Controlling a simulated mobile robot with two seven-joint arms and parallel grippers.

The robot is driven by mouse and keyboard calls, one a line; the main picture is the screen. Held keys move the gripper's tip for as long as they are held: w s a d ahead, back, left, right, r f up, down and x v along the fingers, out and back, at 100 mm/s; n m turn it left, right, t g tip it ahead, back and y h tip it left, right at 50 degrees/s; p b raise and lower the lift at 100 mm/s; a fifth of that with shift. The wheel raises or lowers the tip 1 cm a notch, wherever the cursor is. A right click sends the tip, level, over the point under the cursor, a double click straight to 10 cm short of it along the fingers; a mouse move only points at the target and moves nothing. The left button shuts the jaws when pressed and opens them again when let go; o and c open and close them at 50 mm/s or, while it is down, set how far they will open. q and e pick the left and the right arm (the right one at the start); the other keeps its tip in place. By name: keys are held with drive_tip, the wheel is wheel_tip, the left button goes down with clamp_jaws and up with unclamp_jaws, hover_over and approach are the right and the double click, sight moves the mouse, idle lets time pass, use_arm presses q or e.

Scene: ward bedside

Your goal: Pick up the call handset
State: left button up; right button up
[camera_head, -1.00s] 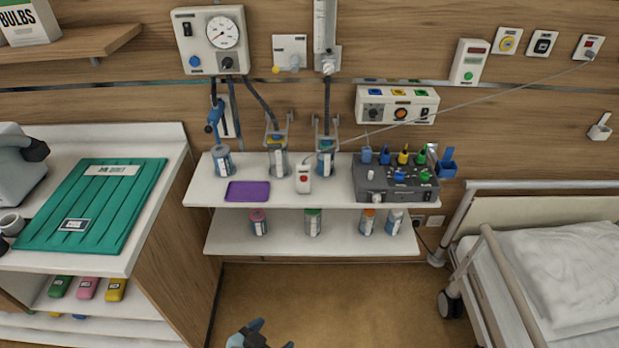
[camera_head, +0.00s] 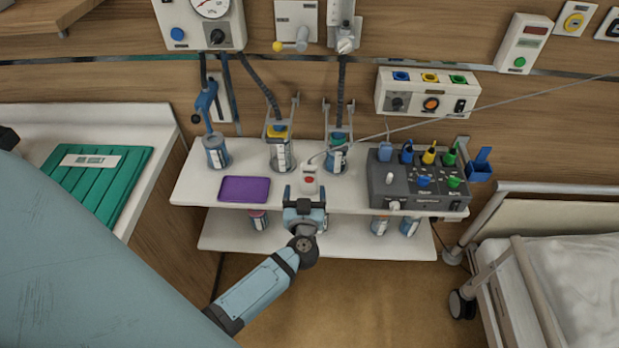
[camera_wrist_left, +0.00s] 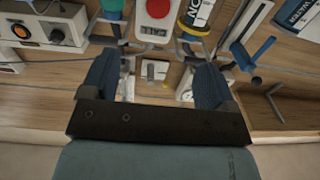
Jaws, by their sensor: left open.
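The call handset (camera_head: 309,180) is a small white box with a red button and a thin cord. It stands on the upper white shelf (camera_head: 196,187), in front of the bottles. In the left wrist view the handset (camera_wrist_left: 155,22) shows at the top edge, partly cut off. My left gripper (camera_head: 305,194) is open and empty at the shelf's front edge, just in front of the handset. In the left wrist view its two dark blue fingers (camera_wrist_left: 155,72) are apart, with the handset beyond their tips. My right gripper is not in view.
A purple tray (camera_head: 244,189) lies left of the handset. A grey control box (camera_head: 408,187) with coloured plugs stands to the right. Bottles, including a yellow-topped one (camera_head: 281,152), stand behind. A lower shelf (camera_head: 224,234) holds more bottles. The bed (camera_head: 580,280) is at the right.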

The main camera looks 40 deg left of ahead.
sight(309, 172)
use_arm(q)
drive_tip(key=x, duration=0.3)
drive_tip(key=shift+w+a, duration=0.1)
drive_tip(key=shift+w, duration=0.15)
drive_tip(key=x, duration=0.5)
drive_tip(key=shift+w+f, duration=0.2)
drive_tip(key=shift+w, duration=0.25)
drive_tip(key=shift+d, duration=0.25)
drive_tip(key=shift+c, duration=0.5)
drive_tip(key=c, duration=0.9)
